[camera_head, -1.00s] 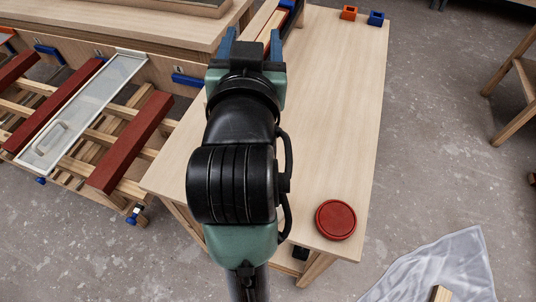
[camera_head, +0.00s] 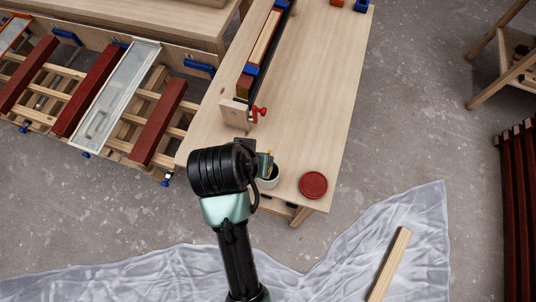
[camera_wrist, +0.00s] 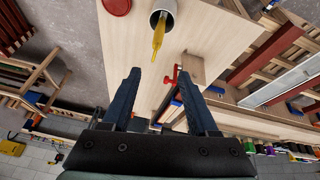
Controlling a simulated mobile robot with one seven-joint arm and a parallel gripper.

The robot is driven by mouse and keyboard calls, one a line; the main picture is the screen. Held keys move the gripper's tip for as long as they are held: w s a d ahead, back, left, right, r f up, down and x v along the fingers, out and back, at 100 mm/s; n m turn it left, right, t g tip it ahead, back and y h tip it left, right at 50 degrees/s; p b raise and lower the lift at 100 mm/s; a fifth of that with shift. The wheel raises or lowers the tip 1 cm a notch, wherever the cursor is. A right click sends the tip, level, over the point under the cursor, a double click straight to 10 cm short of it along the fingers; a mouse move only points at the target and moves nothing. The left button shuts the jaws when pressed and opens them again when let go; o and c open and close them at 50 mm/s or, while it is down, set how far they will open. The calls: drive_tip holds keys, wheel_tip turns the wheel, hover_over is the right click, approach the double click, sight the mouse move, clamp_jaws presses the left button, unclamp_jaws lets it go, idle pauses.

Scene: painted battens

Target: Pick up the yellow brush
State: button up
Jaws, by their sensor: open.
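The yellow brush (camera_wrist: 159,36) stands in a pale cup (camera_wrist: 170,8) at the top of the wrist view, with its yellow part sticking out. In the head view a little of the brush (camera_head: 268,156) shows above the cup (camera_head: 271,180), at the near end of the workbench. My gripper (camera_wrist: 158,73) is open and empty, and its two dark fingers point toward the brush, with the brush apart from them. In the head view my wrist hides most of the gripper, just left of the cup.
A red round lid (camera_head: 313,185) lies right of the cup on the workbench (camera_head: 330,90). A clamp with a red handle (camera_head: 259,112) and a batten lie along the bench's left side. A plastic sheet (camera_head: 330,262) with a wooden batten (camera_head: 390,262) covers the floor in front.

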drive_tip(key=shift+s+d+f+p+x, duration=0.1)
drive_tip(key=shift+s+p+x, duration=0.2)
drive_tip(key=shift+x, duration=1.8)
drive_tip(key=shift+s+d+f+p+x, duration=0.1)
drive_tip(key=shift+p+x, duration=0.3)
drive_tip(key=shift+x, duration=1.75)
drive_tip(key=shift+s+d+p+x, duration=0.1)
drive_tip(key=shift+s+p+x, duration=0.2)
drive_tip(key=shift+x, duration=1.8)
drive_tip(key=shift+w, duration=0.1)
drive_tip(key=shift+c, duration=0.3)
clamp_jaws()
